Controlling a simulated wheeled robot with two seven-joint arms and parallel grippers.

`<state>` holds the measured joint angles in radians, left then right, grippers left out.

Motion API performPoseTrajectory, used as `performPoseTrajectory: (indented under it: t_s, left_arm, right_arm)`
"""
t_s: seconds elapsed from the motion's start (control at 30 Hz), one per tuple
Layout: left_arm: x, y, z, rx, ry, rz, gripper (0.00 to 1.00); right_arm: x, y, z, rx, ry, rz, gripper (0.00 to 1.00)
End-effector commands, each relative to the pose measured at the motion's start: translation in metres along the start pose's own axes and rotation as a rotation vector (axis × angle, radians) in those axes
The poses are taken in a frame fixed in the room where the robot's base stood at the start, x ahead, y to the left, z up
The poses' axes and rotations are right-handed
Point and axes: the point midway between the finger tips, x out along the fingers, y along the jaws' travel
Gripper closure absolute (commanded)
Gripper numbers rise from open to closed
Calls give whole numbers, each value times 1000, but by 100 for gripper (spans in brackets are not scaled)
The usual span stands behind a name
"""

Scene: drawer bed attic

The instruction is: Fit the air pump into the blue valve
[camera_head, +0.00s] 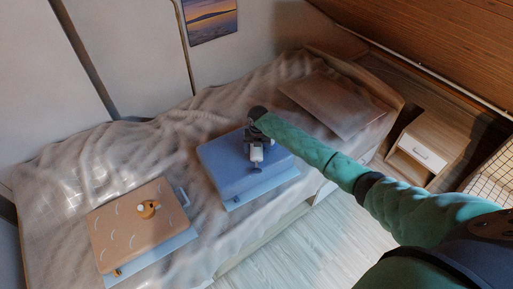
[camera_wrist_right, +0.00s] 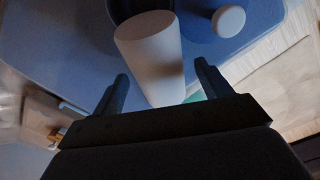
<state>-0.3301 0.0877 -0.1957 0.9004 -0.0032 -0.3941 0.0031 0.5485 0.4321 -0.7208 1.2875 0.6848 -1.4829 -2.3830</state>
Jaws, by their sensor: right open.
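In the head view my right gripper (camera_head: 256,146) is over the blue inflatable pad (camera_head: 225,172), which also fills the top of the right wrist view (camera_wrist_right: 60,40). A pale cylinder (camera_wrist_right: 152,55), which looks like the air pump, stands between the two finger tips in the wrist view. The jaws (camera_wrist_right: 160,88) are open, with the fingers apart on either side of it. A small round knob (camera_wrist_right: 228,20) on a blue base, possibly the blue valve, sits right of the cylinder. Whether the cylinder touches the valve cannot be told. My left gripper is out of view.
The pad lies on a rumpled bed (camera_head: 85,165). The floor (camera_head: 300,245) in front looks clear.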

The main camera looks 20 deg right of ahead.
Motion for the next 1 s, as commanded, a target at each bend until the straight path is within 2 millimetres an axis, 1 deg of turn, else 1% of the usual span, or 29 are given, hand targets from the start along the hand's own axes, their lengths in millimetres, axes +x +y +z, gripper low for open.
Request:
performPoseTrajectory:
  t_s: [0.07, 0.17, 1.0]
  left_arm:
    - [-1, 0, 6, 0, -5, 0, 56]
    - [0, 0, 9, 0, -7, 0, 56]
    - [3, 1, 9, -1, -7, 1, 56]
  right_arm:
    - [4, 1, 0, 0, 0, 1, 23]
    - [7, 1, 0, -1, -1, 1, 23]
    - [12, 0, 0, 0, -1, 0, 23]
